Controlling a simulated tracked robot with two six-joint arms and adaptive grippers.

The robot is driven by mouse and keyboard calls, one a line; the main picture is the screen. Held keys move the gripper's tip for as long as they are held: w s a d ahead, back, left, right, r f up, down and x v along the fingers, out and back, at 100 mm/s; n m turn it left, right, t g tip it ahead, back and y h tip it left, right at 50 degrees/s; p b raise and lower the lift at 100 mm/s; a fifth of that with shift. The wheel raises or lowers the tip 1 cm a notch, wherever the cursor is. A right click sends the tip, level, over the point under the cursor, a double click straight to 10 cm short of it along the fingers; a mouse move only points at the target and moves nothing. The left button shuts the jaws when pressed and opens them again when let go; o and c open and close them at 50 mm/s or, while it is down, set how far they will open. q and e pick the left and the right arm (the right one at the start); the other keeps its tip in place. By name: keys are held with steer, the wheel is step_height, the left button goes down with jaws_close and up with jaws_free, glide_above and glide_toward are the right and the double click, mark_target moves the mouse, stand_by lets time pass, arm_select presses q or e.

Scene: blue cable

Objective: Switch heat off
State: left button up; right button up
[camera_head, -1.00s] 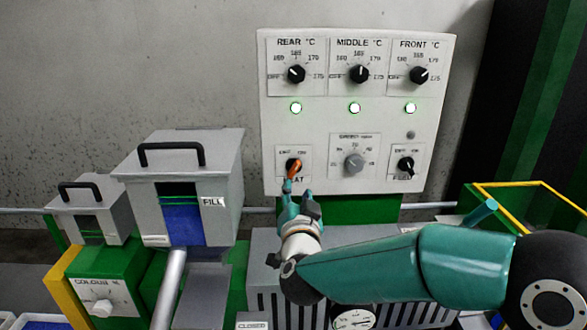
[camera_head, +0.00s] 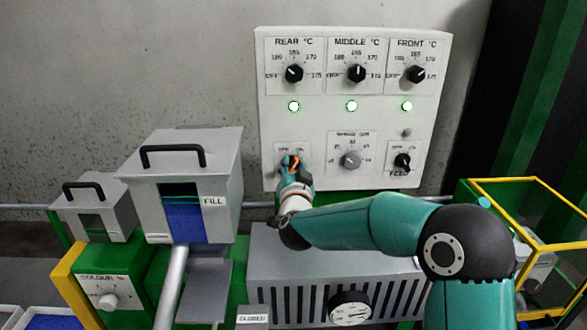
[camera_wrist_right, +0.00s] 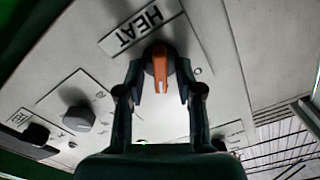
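The heat knob has an orange handle (camera_head: 290,161) and sits at the lower left of the white control panel (camera_head: 430,120). My right gripper (camera_head: 297,170) is at this knob and partly covers it. In the right wrist view the orange knob (camera_wrist_right: 160,70) lies between the two dark fingers of my right gripper (camera_wrist_right: 160,70). They are open around it, with narrow gaps on both sides. The HEAT label (camera_wrist_right: 140,27) appears upside down beyond the knob. I cannot tell for sure which mark the handle points at. My left gripper is not in view.
Three green lamps (camera_head: 351,106) glow below the black temperature knobs (camera_head: 357,73). A grey knob (camera_head: 349,160) and the black feed knob (camera_head: 402,162) sit to the right of the heat knob. A grey FILL hopper (camera_head: 222,170) stands left of the panel.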

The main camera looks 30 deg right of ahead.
jaws_close()
steer(key=shift+n, duration=0.3)
steer(key=n+p, duration=0.1)
steer(key=n, duration=0.4)
steer(key=shift+w+a+r, duration=0.1)
steer(key=n+p, duration=0.1)
steer(key=n, duration=0.2)
steer(key=shift+n, duration=0.3)
steer(key=shift+a+n+p, duration=0.15)
steer(key=shift+n+p, duration=0.5)
steer(key=shift+n, duration=0.75)
steer(key=shift+o, duration=0.9)
jaws_free()
